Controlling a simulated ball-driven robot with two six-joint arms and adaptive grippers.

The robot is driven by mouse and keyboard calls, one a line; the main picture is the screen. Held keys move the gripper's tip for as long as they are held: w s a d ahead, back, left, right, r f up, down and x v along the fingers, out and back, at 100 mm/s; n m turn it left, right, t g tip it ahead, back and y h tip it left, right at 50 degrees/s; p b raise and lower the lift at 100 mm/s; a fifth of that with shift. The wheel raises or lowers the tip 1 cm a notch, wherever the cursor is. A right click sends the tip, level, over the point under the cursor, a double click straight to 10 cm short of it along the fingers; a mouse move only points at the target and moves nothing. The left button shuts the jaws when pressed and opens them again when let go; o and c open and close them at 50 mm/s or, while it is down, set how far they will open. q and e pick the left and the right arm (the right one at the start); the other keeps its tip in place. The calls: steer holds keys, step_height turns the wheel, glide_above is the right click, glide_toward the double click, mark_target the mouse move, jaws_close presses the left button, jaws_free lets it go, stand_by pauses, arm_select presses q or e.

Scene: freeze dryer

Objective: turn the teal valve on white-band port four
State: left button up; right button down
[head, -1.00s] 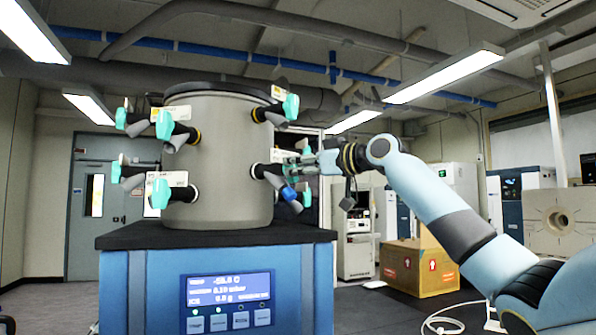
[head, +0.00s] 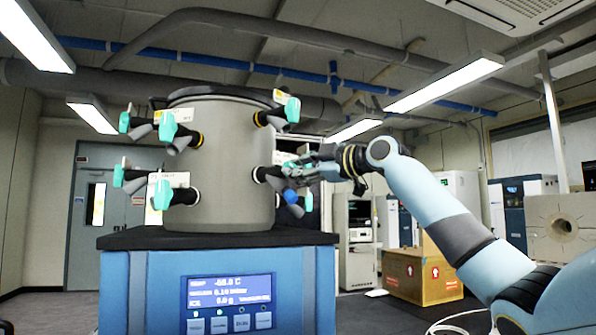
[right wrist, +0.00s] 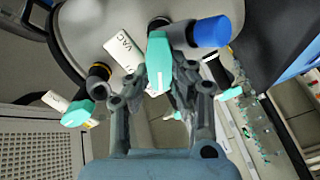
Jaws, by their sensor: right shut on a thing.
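The grey drum (head: 232,165) of the freeze dryer carries several black ports with teal valves on its sides. My right gripper (head: 287,172) is at the drum's right side, at a port of the lower row. In the right wrist view, its fingers (right wrist: 160,98) are shut on a teal valve (right wrist: 159,62), beside a white VAC tag (right wrist: 122,48). The fingers partly hide this valve in the head view. A blue piece (right wrist: 211,31) is close to the fingers; it also shows in the head view (head: 290,196). The band colour of the held valve's port is unclear. My left gripper is out of view.
Another teal valve (right wrist: 77,113) is left of the fingers in the right wrist view. Teal valves (head: 163,194) also line the drum's left side. The blue cabinet (head: 150,295) with a display (head: 229,291) bears the drum. A cardboard box (head: 420,275) stands behind on the floor.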

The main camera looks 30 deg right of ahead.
steer(key=shift+f+n, duration=0.1)
steer(key=shift+n, duration=0.2)
steer(key=c, duration=1.2)
jaws_free()
steer(key=shift+s, duration=0.1)
steer(key=v, duration=0.7)
steer(key=shift+s, duration=0.2)
steer(key=shift+d, duration=0.1)
